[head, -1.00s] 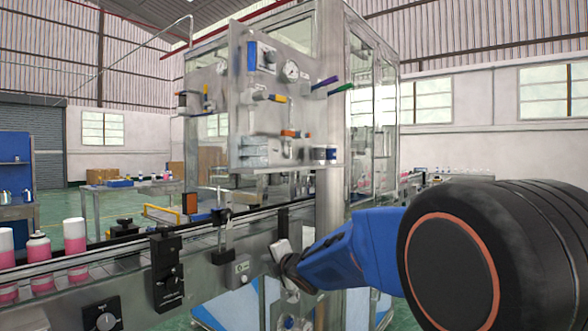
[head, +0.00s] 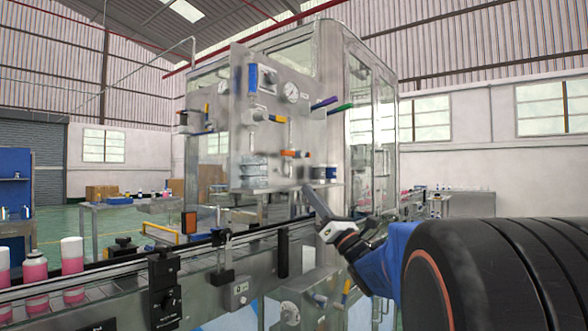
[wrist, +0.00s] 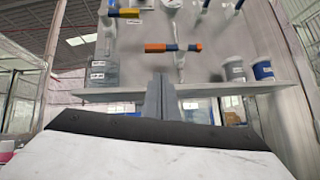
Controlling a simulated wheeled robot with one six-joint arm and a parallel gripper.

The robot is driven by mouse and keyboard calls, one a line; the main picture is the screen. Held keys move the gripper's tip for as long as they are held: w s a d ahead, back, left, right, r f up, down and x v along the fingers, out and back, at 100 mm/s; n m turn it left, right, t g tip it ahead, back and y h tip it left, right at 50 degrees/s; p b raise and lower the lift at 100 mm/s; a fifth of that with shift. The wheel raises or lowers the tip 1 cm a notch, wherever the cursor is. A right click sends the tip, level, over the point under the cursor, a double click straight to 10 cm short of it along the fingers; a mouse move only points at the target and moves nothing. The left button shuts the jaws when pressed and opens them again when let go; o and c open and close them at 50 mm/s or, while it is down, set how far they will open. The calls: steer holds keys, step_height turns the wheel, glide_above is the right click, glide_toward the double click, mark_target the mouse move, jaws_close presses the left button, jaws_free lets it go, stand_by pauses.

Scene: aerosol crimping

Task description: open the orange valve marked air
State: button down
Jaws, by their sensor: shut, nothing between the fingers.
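The orange valve (head: 289,153) is on the lower part of the upright metal panel, its orange lever lying level with a blue part beside it. It also shows in the wrist view (wrist: 155,48), above centre. I cannot read any "air" marking. A second lever, yellow-orange (head: 277,118), is higher up; in the wrist view it is at the top left (wrist: 125,13). My gripper (head: 308,189) is shut and empty, pointing up at the panel's lower edge. In the wrist view its closed fingers (wrist: 160,84) lie below the orange valve, apart from it.
Purple and green levers (head: 338,109) stick out at the panel's right. The conveyor (head: 205,265) with pink-and-white cans (head: 72,258) runs below.

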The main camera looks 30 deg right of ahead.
mark_target(291, 154)
steer(key=w+r+n+y, duration=0.1)
steer(key=r, duration=0.1)
steer(key=w+a+r+n+y, duration=0.1)
steer(key=w+r, duration=0.1)
steer(key=r, duration=0.1)
steer(key=w+a+r+n+y, duration=0.1)
steer(key=w+r+n, duration=0.1)
steer(key=shift+w+r, duration=0.25)
steer(key=shift+r, duration=0.15)
steer(key=shift+a+r, duration=0.1)
steer(key=shift+a, duration=0.05)
stand_by(0.4)
